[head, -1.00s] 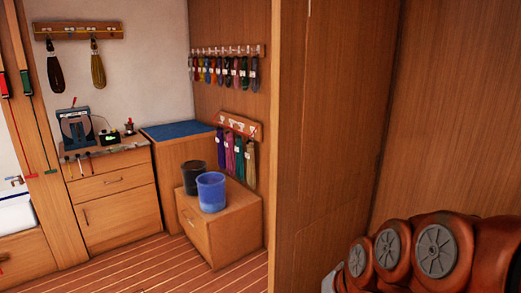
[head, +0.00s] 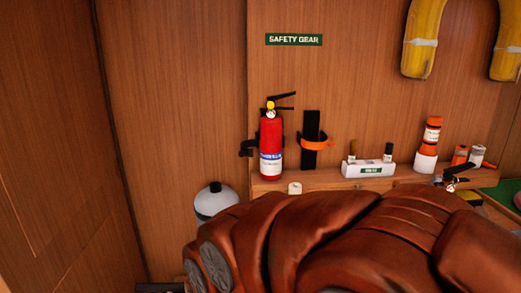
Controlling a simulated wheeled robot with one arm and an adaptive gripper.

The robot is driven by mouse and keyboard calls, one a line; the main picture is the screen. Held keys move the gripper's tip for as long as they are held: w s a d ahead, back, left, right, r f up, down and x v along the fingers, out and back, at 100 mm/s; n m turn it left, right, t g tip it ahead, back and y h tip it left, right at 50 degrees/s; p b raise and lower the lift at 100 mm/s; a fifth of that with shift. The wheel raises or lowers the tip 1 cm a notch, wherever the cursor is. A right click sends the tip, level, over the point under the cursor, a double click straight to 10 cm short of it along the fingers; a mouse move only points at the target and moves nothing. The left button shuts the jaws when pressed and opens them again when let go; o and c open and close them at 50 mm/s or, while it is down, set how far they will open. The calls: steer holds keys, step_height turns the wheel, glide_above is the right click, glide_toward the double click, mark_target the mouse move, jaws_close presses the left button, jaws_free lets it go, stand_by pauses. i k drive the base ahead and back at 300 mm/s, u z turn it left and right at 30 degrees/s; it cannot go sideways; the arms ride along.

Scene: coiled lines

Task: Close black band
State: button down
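A red fire extinguisher (head: 271,150) stands upright against the wood wall on a narrow ledge. A short black band piece (head: 247,148) sticks out at its left side. Whether it wraps the extinguisher or hangs open I cannot tell. To the right, an orange band (head: 316,143) sits on a black upright wall plate (head: 311,128), with no extinguisher in it.
A white rack (head: 368,170) with small items and orange-and-white canisters (head: 429,143) stand on the ledge (head: 325,178) to the right. Yellow horseshoe floats (head: 423,38) hang above. A white round bottle (head: 214,200) is at lower left. My arm hides the area below the ledge.

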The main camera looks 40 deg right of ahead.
mark_target(244, 151)
steer(key=z, duration=0.55)
steer(key=k, duration=0.55)
steer(key=u, duration=1.1)
steer(key=i, duration=0.8)
steer(key=z, duration=0.05)
